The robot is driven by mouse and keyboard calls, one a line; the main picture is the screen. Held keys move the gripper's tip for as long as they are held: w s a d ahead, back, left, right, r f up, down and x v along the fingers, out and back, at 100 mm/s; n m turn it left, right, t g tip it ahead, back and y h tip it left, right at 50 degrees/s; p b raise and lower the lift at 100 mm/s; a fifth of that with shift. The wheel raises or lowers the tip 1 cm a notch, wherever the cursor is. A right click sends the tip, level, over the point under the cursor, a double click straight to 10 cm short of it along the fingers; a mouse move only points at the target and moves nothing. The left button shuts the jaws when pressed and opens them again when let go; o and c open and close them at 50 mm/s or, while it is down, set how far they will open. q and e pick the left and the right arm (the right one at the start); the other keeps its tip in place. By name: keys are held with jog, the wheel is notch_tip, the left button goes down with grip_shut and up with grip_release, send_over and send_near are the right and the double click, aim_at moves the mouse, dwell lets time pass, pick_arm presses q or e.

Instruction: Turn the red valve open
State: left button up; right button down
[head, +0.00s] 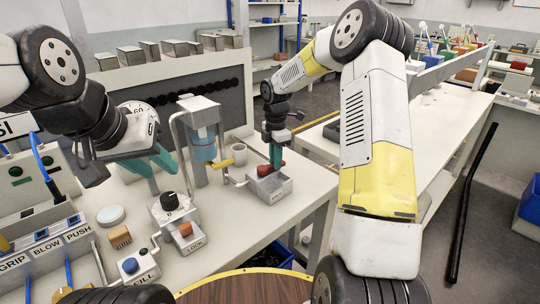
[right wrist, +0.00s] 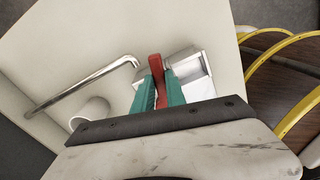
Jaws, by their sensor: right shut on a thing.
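The red valve handle (head: 268,169) sits above a small grey metal box on the bench. In the right wrist view the red handle (right wrist: 156,66) stands between my right gripper's (right wrist: 160,88) two teal fingers, at the end of a bent metal pipe (right wrist: 85,85). In the head view my right gripper (head: 275,156) points down and is shut on the handle. The fingers hide part of the handle. My left gripper (head: 152,164) hangs over the bench at the left, its teal fingers apart and empty.
The grey box (head: 271,188) stands under the valve. A clear blue vessel (head: 204,150) on a stand and a yellow lever (head: 222,163) are to its left, with a white cup (head: 238,153) behind. A knob box (head: 170,205) and push-button panel (head: 45,250) stand further left.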

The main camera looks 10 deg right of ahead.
jog(key=shift+w+a+r+n, duration=0.15)
jog(key=shift+w+n, duration=0.2)
jog(key=shift+n, duration=0.3)
jog(key=shift+w+a+f+n, duration=0.1)
jog(key=shift+w+n, duration=0.2)
jog(key=shift+n, duration=0.35)
jog(key=c, duration=1.4)
grip_release()
jog(key=shift+o, duration=0.2)
notch_tip(320, 180, up, 8)
